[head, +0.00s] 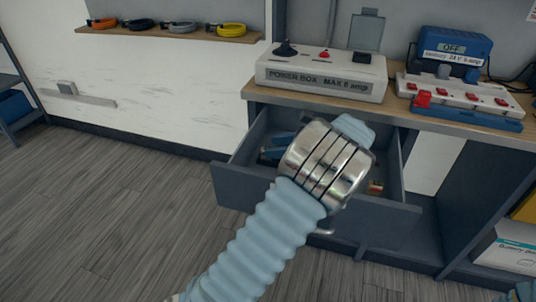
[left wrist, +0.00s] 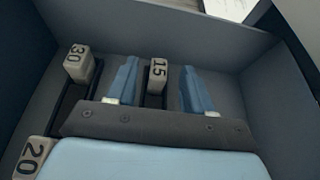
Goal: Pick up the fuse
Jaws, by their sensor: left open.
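The open drawer (head: 232,186) under the bench holds several pale block-shaped fuses. In the left wrist view, a fuse marked 15 (left wrist: 158,70) stands between the two blue fingers of my left gripper (left wrist: 159,76). The fingers are open, with a gap on each side of that fuse. A fuse marked 30 (left wrist: 79,64) is left of the fingers, and one marked 20 (left wrist: 33,157) is at the lower left.
A power box (head: 320,82) with a raised cover stands on the bench (head: 420,113) above the drawer. A blue supply unit (head: 455,47) and a white panel with red switches (head: 462,92) stand to the right. Coiled cables (head: 180,27) lie on a wall shelf. Floor at left is clear.

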